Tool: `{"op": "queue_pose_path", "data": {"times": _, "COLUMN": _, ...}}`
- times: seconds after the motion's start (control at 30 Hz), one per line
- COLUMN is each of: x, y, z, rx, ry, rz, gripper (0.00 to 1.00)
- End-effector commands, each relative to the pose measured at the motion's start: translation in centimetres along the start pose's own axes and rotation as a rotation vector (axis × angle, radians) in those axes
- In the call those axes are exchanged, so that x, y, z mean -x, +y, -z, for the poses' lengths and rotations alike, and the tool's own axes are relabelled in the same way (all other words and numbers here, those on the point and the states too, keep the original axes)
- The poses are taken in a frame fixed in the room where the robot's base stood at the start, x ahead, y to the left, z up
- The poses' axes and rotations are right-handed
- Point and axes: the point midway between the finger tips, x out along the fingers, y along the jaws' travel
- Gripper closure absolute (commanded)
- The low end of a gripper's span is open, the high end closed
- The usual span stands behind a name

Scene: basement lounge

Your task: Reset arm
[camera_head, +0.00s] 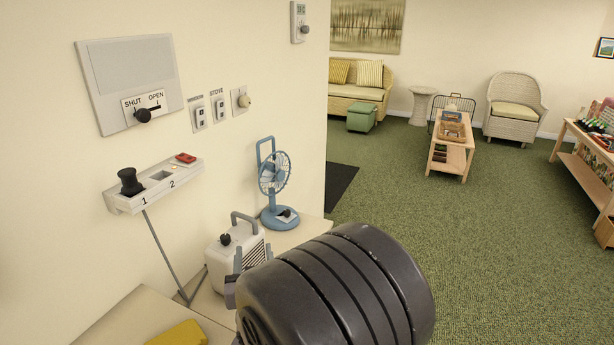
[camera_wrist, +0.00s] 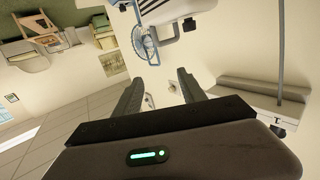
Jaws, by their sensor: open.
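My gripper (camera_wrist: 160,76) shows in the wrist view with its two dark fingers apart and nothing between them. That view is turned over, so the room appears upside down. The blue fan (camera_wrist: 143,40) and the white heater (camera_wrist: 180,18) appear beyond the fingers, and the wall shelf marked 1 and 2 (camera_wrist: 262,90) is at the right. In the head view my dark arm link fills the lower middle and hides most of the gripper. Grey finger-like parts show at its left edge, in front of the white heater (camera_head: 225,262).
Above are the wall shelf (camera_head: 125,202) and a SHUT/OPEN panel (camera_head: 128,75). Green carpet (camera_head: 480,240) lies open at the right.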

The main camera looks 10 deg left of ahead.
Motion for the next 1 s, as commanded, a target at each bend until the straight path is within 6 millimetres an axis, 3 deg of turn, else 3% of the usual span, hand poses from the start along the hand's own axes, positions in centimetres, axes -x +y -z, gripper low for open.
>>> {"op": "queue_pose_path", "data": {"times": 0.07, "x": 0.4, "y": 4.7, "z": 3.4, "rx": -0.117, "ry": -0.087, "rz": -0.044, "gripper": 0.52}}
{"op": "queue_pose_path", "data": {"times": 0.17, "x": 4.3, "y": 11.2, "z": 6.5, "rx": -0.278, "ry": -0.277, "rz": -0.086, "gripper": 0.52}}
{"op": "queue_pose_path", "data": {"times": 0.27, "x": 11.8, "y": 16.1, "z": 7.7, "rx": -0.394, "ry": -0.475, "rz": -0.128, "gripper": 0.52}}
{"op": "queue_pose_path", "data": {"times": 0.3, "x": 15.4, "y": 17.4, "z": 7.7, "rx": -0.431, "ry": -0.552, "rz": -0.151, "gripper": 0.52}}
{"op": "queue_pose_path", "data": {"times": 0.4, "x": 24.2, "y": 19.4, "z": 6.7, "rx": -0.508, "ry": -0.722, "rz": -0.221, "gripper": 0.52}}
{"op": "queue_pose_path", "data": {"times": 0.53, "x": 32.0, "y": 19.9, "z": 5.0, "rx": -0.583, "ry": -0.860, "rz": -0.303, "gripper": 0.52}}
{"op": "queue_pose_path", "data": {"times": 0.6, "x": 34.1, "y": 19.9, "z": 4.5, "rx": -0.608, "ry": -0.897, "rz": -0.329, "gripper": 0.52}}
{"op": "queue_pose_path", "data": {"times": 0.67, "x": 35.0, "y": 19.8, "z": 4.2, "rx": -0.620, "ry": -0.915, "rz": -0.340, "gripper": 0.52}}
{"op": "queue_pose_path", "data": {"times": 1.0, "x": 35.2, "y": 19.7, "z": 4.1, "rx": -0.623, "ry": -0.921, "rz": -0.340, "gripper": 0.52}}
